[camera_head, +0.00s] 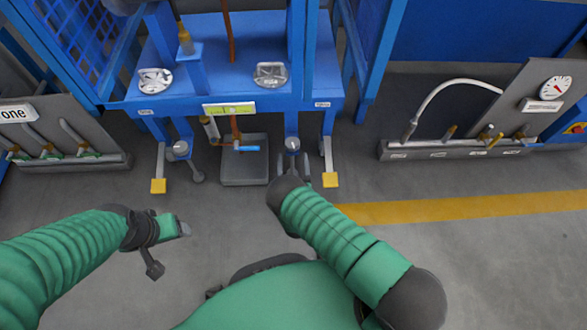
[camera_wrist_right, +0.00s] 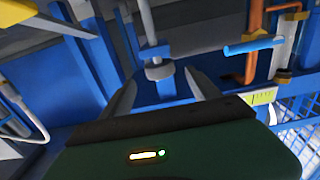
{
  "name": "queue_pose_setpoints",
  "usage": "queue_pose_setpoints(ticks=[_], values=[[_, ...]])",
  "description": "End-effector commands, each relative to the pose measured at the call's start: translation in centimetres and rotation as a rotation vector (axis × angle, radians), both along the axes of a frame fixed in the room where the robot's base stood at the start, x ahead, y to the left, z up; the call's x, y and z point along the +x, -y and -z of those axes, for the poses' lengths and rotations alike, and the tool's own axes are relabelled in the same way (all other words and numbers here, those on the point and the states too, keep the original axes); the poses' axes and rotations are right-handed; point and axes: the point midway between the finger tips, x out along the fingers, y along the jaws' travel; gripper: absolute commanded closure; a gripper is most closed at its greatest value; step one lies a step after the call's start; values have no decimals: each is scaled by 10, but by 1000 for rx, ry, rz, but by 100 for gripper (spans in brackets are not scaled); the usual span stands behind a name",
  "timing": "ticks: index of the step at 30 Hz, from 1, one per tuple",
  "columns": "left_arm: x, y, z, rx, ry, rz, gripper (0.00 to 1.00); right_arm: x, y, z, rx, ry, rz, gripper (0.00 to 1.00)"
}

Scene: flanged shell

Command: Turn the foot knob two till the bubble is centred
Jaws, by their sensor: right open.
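The bubble level (camera_head: 229,109) is a yellow-green strip on the front of the blue frame; its bubble is too small to judge. A grey foot knob (camera_head: 293,144) stands under the frame's right leg, and a second foot knob (camera_head: 180,149) under the left leg. Their labels are too small to read. My right gripper (camera_head: 293,163) is open just in front of the right knob. In the right wrist view the knob (camera_wrist_right: 159,69) shows between and beyond the spread fingers (camera_wrist_right: 162,93), with no clear contact. My left gripper (camera_head: 184,229) hangs over the floor at left; its jaws are unclear.
A blue-handled valve (camera_head: 246,149) on a copper pipe hangs left of the right knob, above a grey floor plate (camera_head: 245,175). Yellow-tipped feet (camera_head: 330,180) stick out nearby. A gauge panel (camera_head: 535,95) stands at right. The floor in front is clear.

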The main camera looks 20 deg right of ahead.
Motion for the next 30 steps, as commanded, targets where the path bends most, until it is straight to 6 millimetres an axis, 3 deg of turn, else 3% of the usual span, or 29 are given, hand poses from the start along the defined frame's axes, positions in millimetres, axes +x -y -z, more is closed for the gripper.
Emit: queue_pose_setpoints(ticks=[1,6,12,25,28,30], values=[[0,0,-14,0,0,0,29,-15,-4,-6,-1,-5,-1,29],[0,0,-27,0,0,0,29,-51,-15,-2,1,-3,-1,29],[0,0,-30,0,0,0,29,-66,-19,0,0,0,1,29],[0,0,-30,0,0,0,29,-64,-19,0,4,-3,1,29],[0,0,-32,0,0,0,29,-44,-23,-11,39,-47,4,29],[0,0,-34,0,0,0,29,-19,-28,-27,88,-121,5,29]])
